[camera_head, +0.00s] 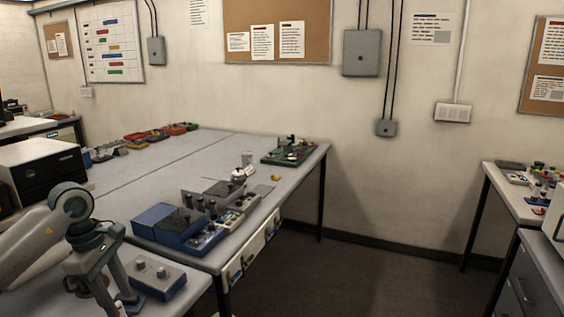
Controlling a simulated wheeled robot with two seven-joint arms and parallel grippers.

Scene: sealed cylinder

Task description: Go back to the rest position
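My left arm comes in at the lower left. My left gripper (120,304) points down over the near end of the grey workbench, just left of a blue-grey box with two knobs (158,274). Its two fingers stand apart with a gap between them, and I see nothing clearly held. A small reddish-brown thing shows behind the fingers, too hidden to name. My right gripper is not in view. I cannot make out a sealed cylinder for certain; several small dark cylindrical parts (200,203) stand on a unit farther along the bench.
The long grey workbench (150,185) carries a blue box (165,223), a green board with parts (288,152) and colored trays (160,133). A black-fronted box (45,172) stands at left. A side table (520,205) stands at right. Open floor (375,275) lies between.

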